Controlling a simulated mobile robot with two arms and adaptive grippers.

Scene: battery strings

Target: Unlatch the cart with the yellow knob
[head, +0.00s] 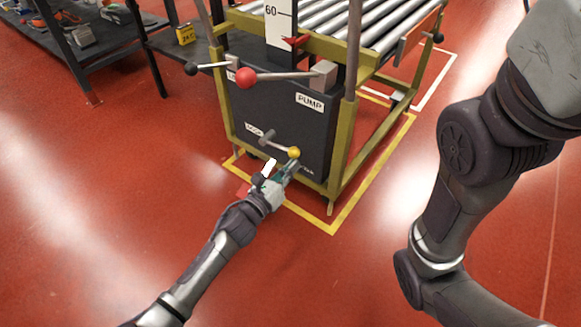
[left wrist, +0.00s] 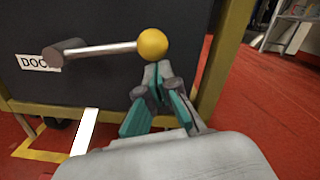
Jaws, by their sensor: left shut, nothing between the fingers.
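The yellow knob (head: 294,153) sits at the right end of a short metal lever on the dark front panel of the cart (head: 290,120). The lever's pivot (left wrist: 68,52) is at its left, beside a white label that reads "DOC", partly covered. My left gripper (head: 290,166) is at the knob, its fingertips shut and empty. In the left wrist view the yellow knob (left wrist: 153,44) is just beyond the fingertips, at their upper end; I cannot tell whether they touch. My right gripper is outside the frames; only my right arm shows in the head view.
A red knob (head: 245,78) on a lever and a "PUMP" label (head: 310,102) are higher on the cart. Metal rollers (head: 350,20) lie on top. Yellow floor tape (head: 335,226) surrounds the cart. A dark bench (head: 110,50) stands at the back left. The red floor in front is clear.

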